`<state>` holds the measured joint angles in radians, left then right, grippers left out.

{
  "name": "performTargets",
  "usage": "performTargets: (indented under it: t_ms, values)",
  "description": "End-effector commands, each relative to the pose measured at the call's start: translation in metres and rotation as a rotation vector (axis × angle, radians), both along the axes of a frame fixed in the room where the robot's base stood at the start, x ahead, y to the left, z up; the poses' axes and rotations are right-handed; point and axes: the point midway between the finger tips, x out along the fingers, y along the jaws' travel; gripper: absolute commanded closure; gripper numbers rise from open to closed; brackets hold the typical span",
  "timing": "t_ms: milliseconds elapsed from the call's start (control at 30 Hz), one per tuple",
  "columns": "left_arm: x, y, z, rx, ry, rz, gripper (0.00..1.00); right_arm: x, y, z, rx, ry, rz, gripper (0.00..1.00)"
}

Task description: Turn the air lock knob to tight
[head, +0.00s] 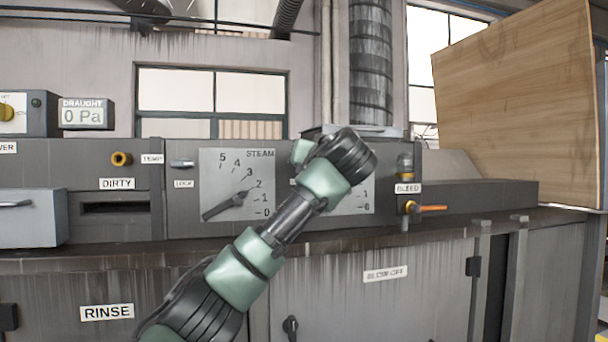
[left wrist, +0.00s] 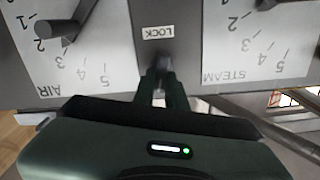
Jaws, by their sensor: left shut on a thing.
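The air lock knob (left wrist: 163,62) is a small grey knob below a LOCK label (left wrist: 158,32) in the upside-down left wrist view, between the AIR dial (left wrist: 70,55) and the STEAM dial (left wrist: 225,45). My left gripper (left wrist: 163,80) is shut on this knob, its two dark fingers around it. The fingers partly cover the knob, so its angle is hard to read. In the head view my left arm hides the knob and part of the AIR dial (head: 362,200). The right gripper is in neither view.
The STEAM dial (head: 225,170) carries a long black lever, with another LOCK knob (head: 181,164) to its left. A BLEED valve (head: 410,207) with an orange handle is on the right. A grey drawer (head: 30,220) juts out at left. A wooden board (head: 520,95) stands at far right.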

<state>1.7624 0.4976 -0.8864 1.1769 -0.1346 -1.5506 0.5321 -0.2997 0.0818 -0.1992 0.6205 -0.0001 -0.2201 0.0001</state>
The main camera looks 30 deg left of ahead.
Motion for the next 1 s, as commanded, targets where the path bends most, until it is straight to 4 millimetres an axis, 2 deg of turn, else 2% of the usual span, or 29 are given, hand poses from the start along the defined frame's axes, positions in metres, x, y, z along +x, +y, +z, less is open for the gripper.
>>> performTargets:
  t_ms: [33, 100, 1000]
  values:
    - [0.0016, -0.0023, -0.0061, 0.022, 0.031, -0.003, 1.0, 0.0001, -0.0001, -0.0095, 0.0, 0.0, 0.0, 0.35]
    - [0.0021, -0.0026, -0.0045, 0.066, 0.08, -0.004, 1.0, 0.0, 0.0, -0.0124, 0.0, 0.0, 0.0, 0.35]
    - [0.0067, -0.0065, -0.0065, 0.623, 0.727, -0.003, 1.0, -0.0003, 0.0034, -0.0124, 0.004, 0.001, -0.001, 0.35]
